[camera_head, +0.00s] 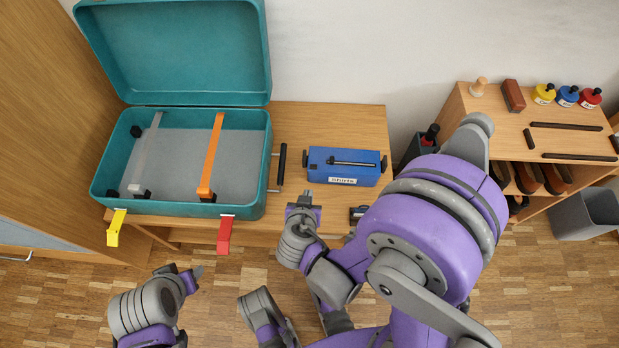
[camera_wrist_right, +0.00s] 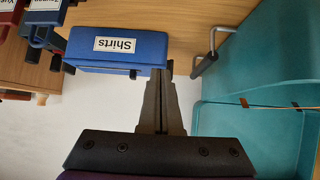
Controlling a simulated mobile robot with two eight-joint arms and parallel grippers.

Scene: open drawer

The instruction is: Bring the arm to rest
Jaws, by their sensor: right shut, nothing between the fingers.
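My right gripper (camera_head: 306,198) is over the front edge of the table, in front of the blue box and right of the teal suitcase. In the right wrist view its fingers (camera_wrist_right: 161,92) are together with nothing between them. The right arm is bent, and its large purple and grey links fill the lower middle of the head view. My left gripper (camera_head: 194,273) is low on the left, in front of the table over the floor. It is small there, and its fingers cannot be made out as open or shut.
An open teal suitcase (camera_head: 111,160) with orange and grey straps stands on the table (camera_head: 340,118). A blue box (camera_head: 345,166) labelled "Shirts" is right of it; it also shows in the wrist view (camera_wrist_right: 117,50). A wooden shelf (camera_head: 487,110) with bottles and a grey bin (camera_head: 583,215) stand right.

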